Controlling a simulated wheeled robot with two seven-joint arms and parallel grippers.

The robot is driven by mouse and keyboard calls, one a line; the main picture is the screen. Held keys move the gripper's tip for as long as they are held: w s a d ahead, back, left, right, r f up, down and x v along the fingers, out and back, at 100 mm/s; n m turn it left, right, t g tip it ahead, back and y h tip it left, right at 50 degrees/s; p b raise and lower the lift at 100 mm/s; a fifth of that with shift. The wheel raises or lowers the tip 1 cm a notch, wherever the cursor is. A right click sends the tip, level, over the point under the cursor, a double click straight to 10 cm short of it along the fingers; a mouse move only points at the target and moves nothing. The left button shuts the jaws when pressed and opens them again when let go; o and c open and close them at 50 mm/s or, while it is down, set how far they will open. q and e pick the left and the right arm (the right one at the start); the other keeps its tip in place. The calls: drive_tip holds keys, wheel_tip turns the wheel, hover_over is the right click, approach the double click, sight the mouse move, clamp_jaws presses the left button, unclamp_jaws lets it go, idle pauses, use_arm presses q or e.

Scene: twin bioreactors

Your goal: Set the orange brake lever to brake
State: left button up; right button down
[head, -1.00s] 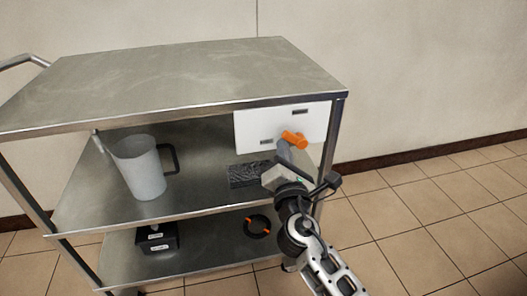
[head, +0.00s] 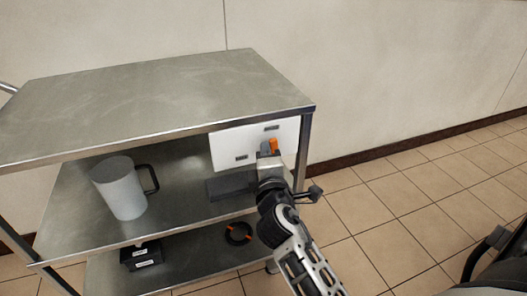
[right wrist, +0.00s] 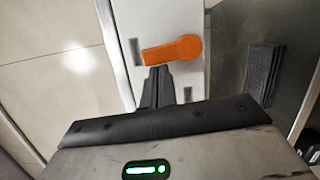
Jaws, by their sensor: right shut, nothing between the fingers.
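The orange brake lever (head: 273,146) is mounted on a white panel (head: 226,148) at the right end of the cart's middle shelf. In the right wrist view the lever (right wrist: 172,51) has its round hub at the right, and its arm reaches left toward a dark label (right wrist: 136,52) on the panel. In the head view the lever stands nearly upright, partly hidden by my gripper. My right gripper (head: 269,157) is shut and empty; its fingertips (right wrist: 158,70) are at the lever's side, touching or very close. My left gripper is not in view.
A grey jug (head: 121,187) stands on the middle shelf, and a dark ridged block (head: 228,186) lies below the panel. The lower shelf holds a black box (head: 141,256) and a black-and-orange ring (head: 238,234). The cart's top (head: 150,100) is bare and overhangs the panel.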

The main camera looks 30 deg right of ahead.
drive_tip(key=shift+d+r, duration=0.1)
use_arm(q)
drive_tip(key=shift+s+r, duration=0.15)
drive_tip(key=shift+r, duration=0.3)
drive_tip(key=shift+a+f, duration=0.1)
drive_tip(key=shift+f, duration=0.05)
use_arm(e)
drive_tip(key=shift+s, duration=0.1)
